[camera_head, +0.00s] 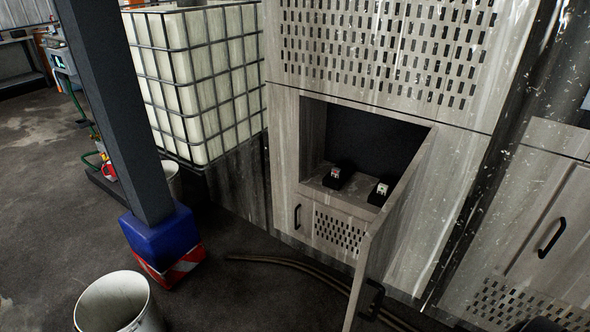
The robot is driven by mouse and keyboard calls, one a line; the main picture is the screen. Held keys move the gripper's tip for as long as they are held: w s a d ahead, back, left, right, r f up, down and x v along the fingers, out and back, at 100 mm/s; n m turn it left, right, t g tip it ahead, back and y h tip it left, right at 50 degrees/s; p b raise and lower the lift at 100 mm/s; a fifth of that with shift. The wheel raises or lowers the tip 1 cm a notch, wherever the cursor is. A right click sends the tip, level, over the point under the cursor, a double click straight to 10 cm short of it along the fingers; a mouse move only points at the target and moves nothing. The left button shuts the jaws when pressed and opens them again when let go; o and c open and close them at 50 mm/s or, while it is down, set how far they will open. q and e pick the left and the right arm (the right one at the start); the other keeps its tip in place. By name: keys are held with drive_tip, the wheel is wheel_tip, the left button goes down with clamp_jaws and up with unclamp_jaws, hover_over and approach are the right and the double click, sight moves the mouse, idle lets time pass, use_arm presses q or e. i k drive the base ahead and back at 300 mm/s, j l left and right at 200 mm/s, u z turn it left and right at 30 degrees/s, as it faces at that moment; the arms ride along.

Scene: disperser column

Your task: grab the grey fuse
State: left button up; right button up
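An open compartment in a grey, weathered cabinet (285,150) shows in the head view, right of the middle. Two small fuse-like pieces stand on its floor in black holders, the left one (336,173) farther in and the right one (382,189) close to the open door. Both look pale with reddish marks; they are too small to tell which is the grey fuse. The compartment's back is dark. I cannot make out either of my grippers in this view, and nothing touches the two pieces.
The compartment's door (394,225) stands open toward me, its black handle (372,300) low down. A hose (290,262) lies on the floor. A white bucket (118,303), a blue-based post (160,236) and a caged tank (195,80) stand left.

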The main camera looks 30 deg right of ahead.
sight(337, 172)
drive_tip(key=i+j+z, duration=0.2)
drive_tip(key=i, duration=0.6)
drive_tip(key=i+z, duration=0.4)
drive_tip(key=i, duration=0.25)
drive_tip(key=i+j+z, duration=0.1)
drive_tip(key=i+z, duration=0.3)
drive_tip(key=i, duration=0.2)
